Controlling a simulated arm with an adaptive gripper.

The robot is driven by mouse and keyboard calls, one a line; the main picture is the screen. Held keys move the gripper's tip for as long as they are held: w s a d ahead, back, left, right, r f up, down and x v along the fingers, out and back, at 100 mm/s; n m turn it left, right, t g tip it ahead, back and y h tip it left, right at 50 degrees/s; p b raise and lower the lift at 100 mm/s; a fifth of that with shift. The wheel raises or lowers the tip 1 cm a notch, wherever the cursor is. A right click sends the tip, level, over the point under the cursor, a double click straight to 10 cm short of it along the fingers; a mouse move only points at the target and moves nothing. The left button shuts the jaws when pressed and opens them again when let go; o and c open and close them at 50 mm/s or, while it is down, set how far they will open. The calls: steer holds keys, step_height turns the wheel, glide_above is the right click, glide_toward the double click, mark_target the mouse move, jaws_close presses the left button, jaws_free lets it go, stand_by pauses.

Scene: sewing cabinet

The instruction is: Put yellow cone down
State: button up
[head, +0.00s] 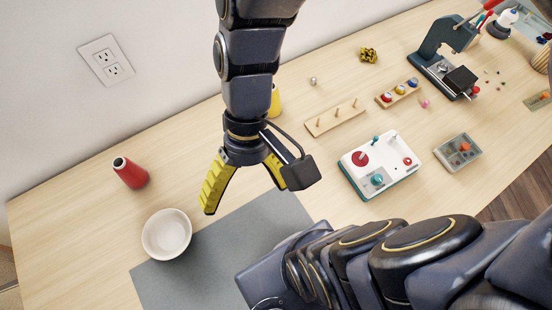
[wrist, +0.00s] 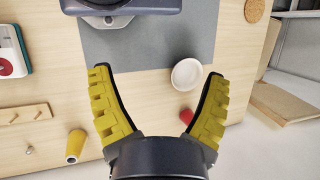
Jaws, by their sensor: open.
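The yellow cone (wrist: 76,146) stands on the table at the lower left of the wrist view, outside my left finger. In the head view the yellow cone (head: 275,101) is mostly hidden behind my arm. My gripper (head: 243,197) is open and empty, above the table by the grey mat. In the wrist view my gripper (wrist: 158,78) shows both yellow-padded fingers spread wide, with nothing held between them.
A red cone (head: 130,173) and a white bowl (head: 167,234) are on the left, the bowl beside the grey mat (head: 225,262). A wooden peg rack (head: 335,118), a spool rack (head: 397,93) and a white winder box (head: 380,164) are on the right. Bare table lies around the red cone.

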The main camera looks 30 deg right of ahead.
steer(key=d+h, duration=0.1)
steer(key=d+r+t+h, duration=0.1)
steer(key=s+d+r+t+h, duration=0.1)
steer(key=d, duration=0.1)
steer(key=shift+d+r+n, duration=0.1)
steer(key=shift+r+n, duration=0.1)
steer(key=shift+n, duration=0.2)
